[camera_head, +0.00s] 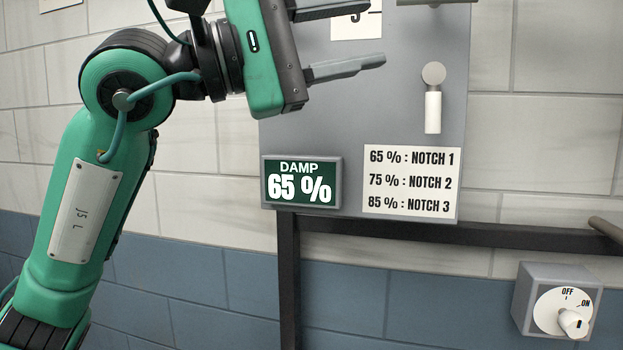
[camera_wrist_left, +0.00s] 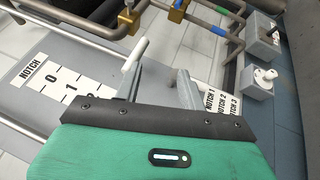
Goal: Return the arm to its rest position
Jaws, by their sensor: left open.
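My left gripper (camera_head: 372,38) is at the upper middle of the head view, in front of the grey panel (camera_head: 400,55). Its two fingers are apart, with nothing visible between them. In the left wrist view, the open gripper (camera_wrist_left: 160,78) has a white rod-like handle (camera_wrist_left: 138,53) by its left finger. I cannot tell whether they touch. In the head view, a white lever handle (camera_head: 433,112) hangs on the panel, to the right of the fingers and apart from them in the picture. My right gripper is out of view.
A display (camera_head: 303,183) reads DAMP 65 %. A sign (camera_head: 410,182) matches 65, 75 and 85 % to notches 1, 2 and 3. A switch box (camera_head: 520,300) has its knob towards ON. A notch scale (camera_wrist_left: 62,85) and pipes (camera_wrist_left: 205,18) show in the wrist view.

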